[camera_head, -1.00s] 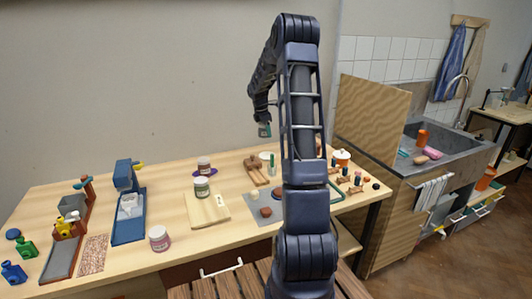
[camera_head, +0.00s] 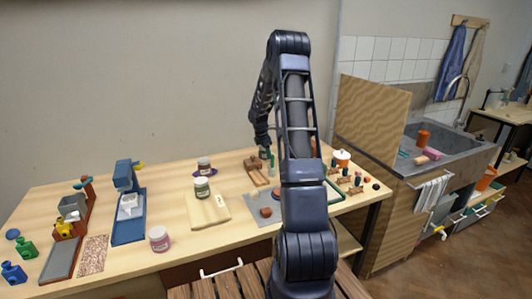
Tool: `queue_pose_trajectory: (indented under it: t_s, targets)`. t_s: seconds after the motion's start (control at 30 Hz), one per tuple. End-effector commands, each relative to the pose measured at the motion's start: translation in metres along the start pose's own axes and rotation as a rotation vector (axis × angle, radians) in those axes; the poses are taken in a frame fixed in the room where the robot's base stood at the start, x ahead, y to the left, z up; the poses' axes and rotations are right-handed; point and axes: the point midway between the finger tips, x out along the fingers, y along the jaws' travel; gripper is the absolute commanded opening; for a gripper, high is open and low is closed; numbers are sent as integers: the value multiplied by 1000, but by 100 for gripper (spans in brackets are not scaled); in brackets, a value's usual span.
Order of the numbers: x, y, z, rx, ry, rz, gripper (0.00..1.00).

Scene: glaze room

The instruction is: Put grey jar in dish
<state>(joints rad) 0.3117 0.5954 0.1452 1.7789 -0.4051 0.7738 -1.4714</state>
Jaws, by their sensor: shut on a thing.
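My gripper (camera_head: 263,146) is low over the back of the table, left of my arm's upright links. It is shut on a small grey-green jar (camera_head: 264,153). The jar looks upright, but it is small and partly covered by the fingers. A pale round dish, seen at this spot in the earlier view, is now mostly hidden behind the gripper and jar. I cannot tell whether the jar touches it. Another lidded jar (camera_head: 204,164) stands on a purple dish (camera_head: 195,172) to the left.
A green-labelled jar (camera_head: 202,187) stands on a pale board (camera_head: 217,210), and a pink-labelled jar (camera_head: 159,238) is near the front edge. A wooden tool (camera_head: 256,173) lies close to my gripper. A green bottle (camera_head: 271,165) stands beside it. An orange pot (camera_head: 341,158) is farther right.

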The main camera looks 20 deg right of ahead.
Motion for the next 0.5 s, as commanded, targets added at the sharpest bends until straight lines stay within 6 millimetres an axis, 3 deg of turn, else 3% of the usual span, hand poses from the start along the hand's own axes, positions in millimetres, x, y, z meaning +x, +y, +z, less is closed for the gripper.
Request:
queue_pose_trajectory:
  t_s: [0.5]
  targets:
    - [6, 0, -1, 0, 0, 1, 24]
